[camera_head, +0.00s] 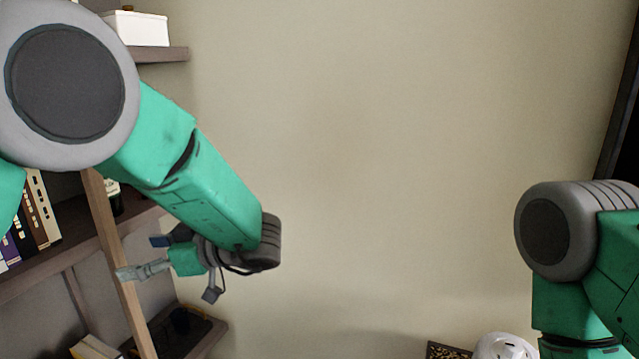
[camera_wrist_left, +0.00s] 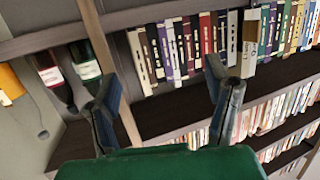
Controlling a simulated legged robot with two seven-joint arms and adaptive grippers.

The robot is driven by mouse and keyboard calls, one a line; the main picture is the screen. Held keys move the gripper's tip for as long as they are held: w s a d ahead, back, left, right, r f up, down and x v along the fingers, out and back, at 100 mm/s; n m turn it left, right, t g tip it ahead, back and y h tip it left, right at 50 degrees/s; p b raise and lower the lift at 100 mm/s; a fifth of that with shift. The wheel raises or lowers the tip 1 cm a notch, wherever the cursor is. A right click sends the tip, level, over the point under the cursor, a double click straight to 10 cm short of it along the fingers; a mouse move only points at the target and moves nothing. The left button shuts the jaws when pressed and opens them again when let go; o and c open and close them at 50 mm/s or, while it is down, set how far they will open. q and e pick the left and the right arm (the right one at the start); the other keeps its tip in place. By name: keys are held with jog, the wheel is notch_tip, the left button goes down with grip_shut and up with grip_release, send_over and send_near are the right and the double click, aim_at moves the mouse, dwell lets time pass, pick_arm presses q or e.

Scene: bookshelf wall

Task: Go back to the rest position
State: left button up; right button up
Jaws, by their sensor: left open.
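My left arm reaches down from the upper left in the head view, with my left gripper (camera_head: 138,258) at its lower end, in front of the bookshelf. The left wrist view shows the left gripper (camera_wrist_left: 163,78) with its two fingers spread wide and nothing between them. Beyond the fingers are shelves of books. Of my right arm only a green and grey part shows at the right edge of the head view; its gripper is out of the picture.
The bookshelf (camera_head: 175,54) stands at the left with a white box (camera_head: 142,30) on top and books (camera_head: 38,215) lower. Two bottles (camera_wrist_left: 50,75) lean in the wrist view. A white rounded object (camera_head: 505,347) is at bottom. The wall between my arms is bare.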

pick_arm(q)
jog(key=a+f+m+t+h+b, duration=0.2)
jog(key=a+f+m+t, duration=0.2)
jog(key=f+m+t, duration=0.55)
jog(key=s+d+f+m+g+h+b, duration=0.1)
jog(key=s+f+m+h, duration=0.15)
jog(key=f, duration=0.75)
jog(key=s+d+f+m+g+h+b, duration=0.15)
jog(key=s+f+h, duration=0.25)
jog(key=f, duration=0.5)
jog(key=s+d+f+m+g+h, duration=0.1)
jog(key=s+f, duration=0.3)
jog(key=s, duration=0.5)
jog(key=s+d+f+m+g+h+b, duration=0.1)
jog(key=s+f+m+g+h, duration=0.1)
jog(key=s, duration=0.7)
jog(key=s+d+f+m+g+h+b, duration=0.1)
jog(key=s+f+g+h, duration=0.3)
jog(key=s, duration=0.6)
notch_tip(320, 180, down, 3)
jog(key=shift+r, duration=0.1)
